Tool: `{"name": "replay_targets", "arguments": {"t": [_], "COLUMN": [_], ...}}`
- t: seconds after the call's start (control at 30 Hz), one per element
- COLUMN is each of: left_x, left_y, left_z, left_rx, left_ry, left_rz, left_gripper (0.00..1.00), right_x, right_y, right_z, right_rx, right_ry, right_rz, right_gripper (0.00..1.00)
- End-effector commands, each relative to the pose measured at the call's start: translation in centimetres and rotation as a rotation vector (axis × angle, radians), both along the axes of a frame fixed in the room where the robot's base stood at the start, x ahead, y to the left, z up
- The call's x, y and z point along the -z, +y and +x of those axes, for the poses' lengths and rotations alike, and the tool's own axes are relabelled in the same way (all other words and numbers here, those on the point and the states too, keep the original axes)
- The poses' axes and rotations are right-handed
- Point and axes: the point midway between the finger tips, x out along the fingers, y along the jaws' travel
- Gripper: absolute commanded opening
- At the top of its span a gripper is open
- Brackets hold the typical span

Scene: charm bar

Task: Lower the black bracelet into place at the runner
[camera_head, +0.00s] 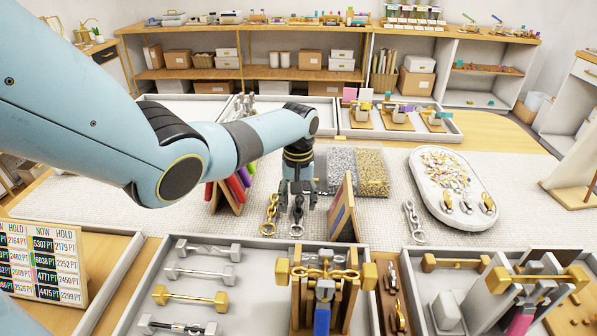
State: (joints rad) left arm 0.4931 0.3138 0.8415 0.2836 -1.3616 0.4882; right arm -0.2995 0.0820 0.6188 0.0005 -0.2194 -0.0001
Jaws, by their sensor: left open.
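My left gripper (298,194) points down over the pale woven runner (390,190) at the middle of the table, with its fingers apart. A dark chain bracelet (297,215) lies on the runner just below and between the fingertips, with a paler, silvery lower end. The fingers partly hide its upper end, and I cannot tell whether they touch it. A gold chain bracelet (270,215) lies just left of it, apart from it. A silver chain bracelet (413,222) lies farther right on the runner. My right gripper is not in view.
A small wooden easel board (343,210) stands close right of the gripper. Colored tubes on a stand (230,190) are at its left. Behind are silver and gold bead mats (357,172); a white oval tray (453,190) is right. Trays with bars (200,275) fill the front.

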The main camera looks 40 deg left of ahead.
Motion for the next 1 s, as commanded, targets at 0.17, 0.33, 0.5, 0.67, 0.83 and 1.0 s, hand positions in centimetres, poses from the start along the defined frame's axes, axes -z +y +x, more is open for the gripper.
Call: {"name": "replay_targets", "arguments": {"t": [0.17, 0.33, 0.5, 0.67, 0.83, 1.0], "left_x": [-3.4, -7.3, -10.0, -11.0, -11.1, -11.0], "left_y": [0.1, 0.0, 0.1, 0.0, 0.0, 0.0], "left_z": [0.1, 0.1, 0.0, 0.0, 0.0, 0.0], "left_rx": [0.001, 0.001, 0.0, 0.001, 0.0, 0.0], "left_ry": [-0.007, -0.005, -0.003, -0.001, 0.0, 0.0], "left_rz": [0.002, 0.002, 0.001, 0.0, 0.0, 0.0], "left_gripper": [0.5, 0.5, 0.5, 0.5, 0.5, 0.5], "right_x": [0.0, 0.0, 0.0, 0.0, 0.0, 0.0], "right_y": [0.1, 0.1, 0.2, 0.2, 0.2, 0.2], "right_z": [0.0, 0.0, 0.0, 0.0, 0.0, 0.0], "right_rx": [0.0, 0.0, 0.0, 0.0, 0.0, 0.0], "right_ry": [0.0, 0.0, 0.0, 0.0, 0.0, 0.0], "right_rz": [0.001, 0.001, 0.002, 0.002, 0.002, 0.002], "right_gripper": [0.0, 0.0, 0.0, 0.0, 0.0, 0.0]}}
